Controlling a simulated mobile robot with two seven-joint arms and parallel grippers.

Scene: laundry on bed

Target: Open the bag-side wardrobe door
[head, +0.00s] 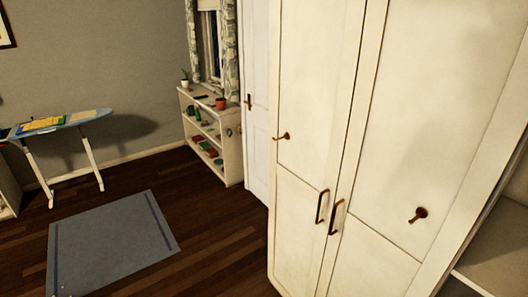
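A tall cream wardrobe fills the right half of the head view. Its left door (310,100) and right door (440,120) both look shut, with a thin seam between them. The left door has a brass bar handle (321,206) and the right door has a matching one (336,217), side by side at the seam. A brass hook or knob (284,136) sits on the left door and another (418,214) on the right door. No bag is visible, so I cannot tell which door is the bag-side one. Neither of my grippers is in view.
A white room door (257,110) stands left of the wardrobe. A low shelf (233,158) with plants is under the window. A grey rug (115,240) lies on the clear wooden floor. Open shelving (495,250) is at right.

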